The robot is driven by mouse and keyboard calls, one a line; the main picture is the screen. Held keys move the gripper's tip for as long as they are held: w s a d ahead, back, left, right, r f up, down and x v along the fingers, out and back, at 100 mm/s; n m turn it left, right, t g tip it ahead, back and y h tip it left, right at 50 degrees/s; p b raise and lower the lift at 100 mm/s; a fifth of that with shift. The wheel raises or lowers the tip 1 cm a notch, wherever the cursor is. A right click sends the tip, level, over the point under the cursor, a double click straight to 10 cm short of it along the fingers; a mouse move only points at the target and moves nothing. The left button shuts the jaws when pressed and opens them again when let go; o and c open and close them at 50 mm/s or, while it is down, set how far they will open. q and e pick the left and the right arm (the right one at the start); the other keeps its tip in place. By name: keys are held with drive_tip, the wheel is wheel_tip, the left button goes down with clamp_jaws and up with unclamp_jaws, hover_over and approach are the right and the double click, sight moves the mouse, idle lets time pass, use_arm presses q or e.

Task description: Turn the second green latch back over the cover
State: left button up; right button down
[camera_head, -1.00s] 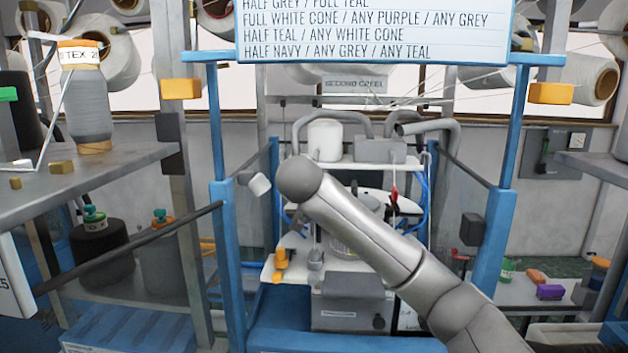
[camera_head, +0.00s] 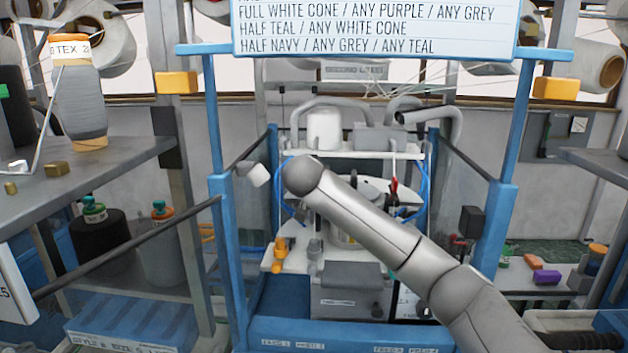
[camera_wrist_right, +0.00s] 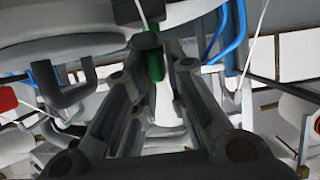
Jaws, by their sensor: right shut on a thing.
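My right arm reaches in from the lower right of the head view toward the machine (camera_head: 345,275), and the arm hides its own gripper there. In the right wrist view the fingers of my right gripper (camera_wrist_right: 166,45) come together at a green latch (camera_wrist_right: 155,66) and are shut on it. Only a small part of the latch shows between the fingers. A pale rounded part (camera_wrist_right: 60,45) lies just beyond and to the left, and I cannot tell whether it is the cover. My left gripper is in neither view.
Blue posts (camera_head: 228,250) stand on both sides of the machine. An orange knob (camera_head: 278,255) sits at its left front. Thin blue tubes (camera_wrist_right: 235,40) run close to the right gripper. A shelf with a yarn cone (camera_head: 82,105) is at the left.

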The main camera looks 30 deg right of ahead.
drive_tip(key=shift+s+d+f+n+t+y+b, duration=0.1)
drive_tip(key=shift+n+t+y+b, duration=0.15)
drive_tip(key=shift+n+y, duration=0.4)
drive_tip(key=shift+d+n+t+y+b, duration=0.15)
drive_tip(key=shift+n+t+y, duration=0.2)
drive_tip(key=shift+n+y, duration=0.3)
drive_tip(key=n+t+y, duration=0.1)
drive_tip(key=n+y, duration=0.2)
drive_tip(key=y, duration=0.1)
drive_tip(key=shift+d+p, duration=0.2)
drive_tip(key=shift+p, duration=0.15)
drive_tip(key=shift+d+r+n+g+y, duration=0.1)
drive_tip(key=shift+n+g+y, duration=0.1)
drive_tip(key=shift+n+y, duration=1.05)
drive_tip(key=shift+r+n+g+y, duration=0.1)
drive_tip(key=shift+n+g+y, duration=0.1)
drive_tip(key=shift+n+y, duration=1.05)
drive_tip(key=shift+y, duration=0.3)
drive_tip(key=c, duration=1.6)
unclamp_jaws()
drive_tip(key=shift+o, duration=0.3)
drive_tip(key=shift+s, duration=0.1)
drive_tip(key=shift+d, duration=0.1)
drive_tip(key=v, duration=1.2)
